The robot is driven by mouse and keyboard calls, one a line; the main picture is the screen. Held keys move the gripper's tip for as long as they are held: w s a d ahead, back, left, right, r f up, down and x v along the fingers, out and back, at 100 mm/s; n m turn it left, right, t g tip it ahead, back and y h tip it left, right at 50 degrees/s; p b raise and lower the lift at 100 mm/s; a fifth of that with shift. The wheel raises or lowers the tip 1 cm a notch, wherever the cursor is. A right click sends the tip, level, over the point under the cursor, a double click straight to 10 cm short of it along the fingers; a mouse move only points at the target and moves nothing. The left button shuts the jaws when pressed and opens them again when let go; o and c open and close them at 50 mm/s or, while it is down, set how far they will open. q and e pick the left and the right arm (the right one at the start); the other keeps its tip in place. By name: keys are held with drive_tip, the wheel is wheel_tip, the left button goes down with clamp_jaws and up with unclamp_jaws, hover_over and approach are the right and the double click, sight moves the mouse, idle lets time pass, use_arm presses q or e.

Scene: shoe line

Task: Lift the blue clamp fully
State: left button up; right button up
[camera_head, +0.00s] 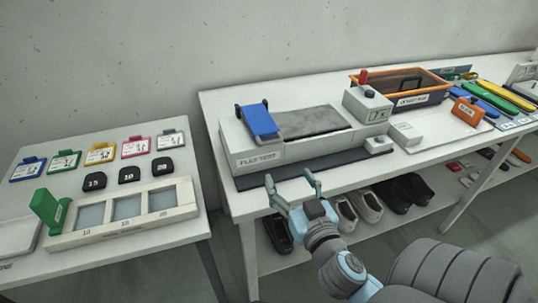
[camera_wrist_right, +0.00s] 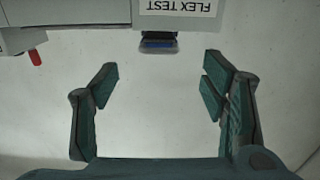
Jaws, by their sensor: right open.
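The blue clamp (camera_head: 260,121) is a flat blue plate at the left end of the light grey flex test unit (camera_head: 300,152). In the head view it lies tilted on top of the unit, beside the dark grey pad (camera_head: 318,121). A dark blue part, which looks like the clamp, shows by the upside-down FLEX TEST label in the right wrist view (camera_wrist_right: 158,44). My right gripper (camera_head: 290,183) is open and empty in front of the unit, apart from the clamp. Its spread fingers also show in the right wrist view (camera_wrist_right: 160,82). My left gripper is out of view.
A grey control box (camera_head: 368,106) with a red-topped lever stands right of the pad. An orange-rimmed crate (camera_head: 440,91) is farther right. Shoes (camera_head: 367,206) sit on the shelf below. A side table (camera_head: 130,250) at left holds coloured tags and a tray.

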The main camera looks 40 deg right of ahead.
sight(273, 143)
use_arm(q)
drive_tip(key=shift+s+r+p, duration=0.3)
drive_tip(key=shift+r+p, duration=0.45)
use_arm(e)
drive_tip(key=shift+d+r+x, duration=0.1)
drive_tip(key=shift+r+x, duration=0.2)
drive_tip(key=shift+x, duration=1.9)
drive_tip(key=shift+d+r+x, duration=0.1)
drive_tip(key=shift+r+x, duration=0.25)
drive_tip(key=shift+x, duration=1.85)
drive_tip(key=shift+r+x, duration=0.3)
drive_tip(key=shift+x, duration=1.9)
